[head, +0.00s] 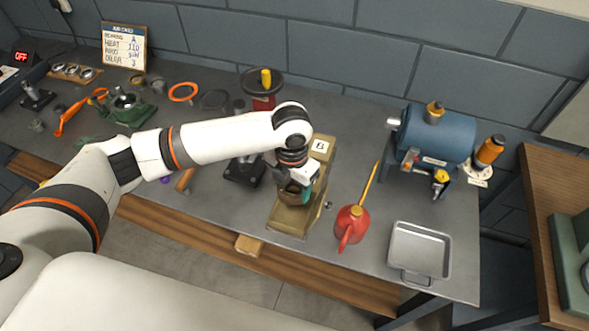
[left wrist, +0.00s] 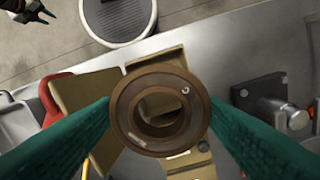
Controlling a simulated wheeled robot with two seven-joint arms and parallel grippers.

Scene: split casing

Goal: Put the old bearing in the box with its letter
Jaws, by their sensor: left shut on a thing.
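My left gripper (head: 301,193) is shut on the old bearing, a brown, rusty-looking ring (left wrist: 122,104). In the left wrist view the ring sits between the green finger pads, its hole facing the camera. The ring is held over a tan box-like stand (head: 291,220), which carries a white label that looks like a "B" (head: 320,146). Part of the tan stand (left wrist: 165,65) shows behind the ring, and a gap is seen through its hole. I cannot tell whether the ring touches it. My right gripper (left wrist: 28,10) seems to show small and dark at the upper left edge.
A red oil can (head: 352,222) and a metal tray (head: 419,250) stand to the right. A blue tank machine (head: 432,135) is behind them. A dark block with a post (head: 244,170) is close on the left. A written board (head: 124,46) stands at the back left.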

